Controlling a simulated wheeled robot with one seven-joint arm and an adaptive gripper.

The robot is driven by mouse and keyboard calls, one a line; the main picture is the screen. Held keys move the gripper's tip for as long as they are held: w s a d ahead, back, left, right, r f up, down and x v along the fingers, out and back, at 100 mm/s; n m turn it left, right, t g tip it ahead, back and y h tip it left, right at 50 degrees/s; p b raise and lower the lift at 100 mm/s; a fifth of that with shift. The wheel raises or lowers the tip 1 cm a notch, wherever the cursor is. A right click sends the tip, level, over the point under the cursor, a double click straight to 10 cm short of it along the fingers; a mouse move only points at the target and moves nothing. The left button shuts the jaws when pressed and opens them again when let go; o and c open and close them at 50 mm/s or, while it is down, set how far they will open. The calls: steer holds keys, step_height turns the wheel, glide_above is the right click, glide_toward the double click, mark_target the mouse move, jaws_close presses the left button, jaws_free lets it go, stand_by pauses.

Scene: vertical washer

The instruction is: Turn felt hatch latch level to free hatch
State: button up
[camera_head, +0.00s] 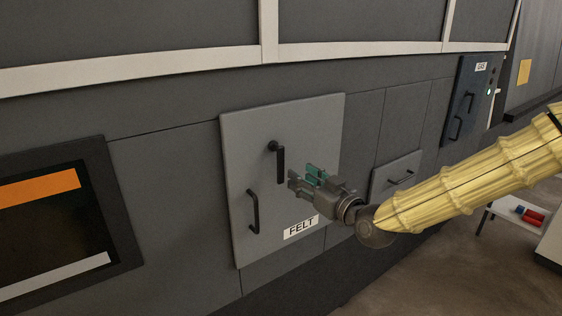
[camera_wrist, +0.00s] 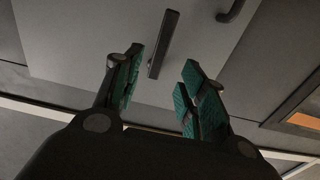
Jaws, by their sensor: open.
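The felt hatch (camera_head: 310,130) is a light grey panel with a white FELT label (camera_head: 301,227) at its lower right. Its black latch (camera_head: 279,163) hangs straight down from a pivot in the upper middle. A fixed black handle (camera_head: 253,212) is at lower left of the hatch. My gripper (camera_head: 302,180) is open and empty, just right of the latch's lower end in the head view. In the wrist view my gripper (camera_wrist: 160,85) has its green-padded fingers apart, with the latch (camera_wrist: 163,45) showing beyond and between them. I see no contact.
A smaller grey panel with a handle (camera_head: 401,178) is right of the hatch. A dark GAS hatch (camera_head: 463,100) is farther right. A dark screen with an orange band (camera_head: 40,190) is at left. A small table (camera_head: 515,222) holds red and blue items.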

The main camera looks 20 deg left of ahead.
mark_target(282, 165)
steer(key=p+x, duration=0.3)
steer(key=x, duration=0.5)
steer(key=shift+w+a+p, duration=0.2)
steer(key=shift+a+p, duration=0.05)
steer(key=shift+p, duration=0.05)
steer(key=shift+x, duration=0.85)
steer(key=shift+f, duration=0.15)
jaws_close()
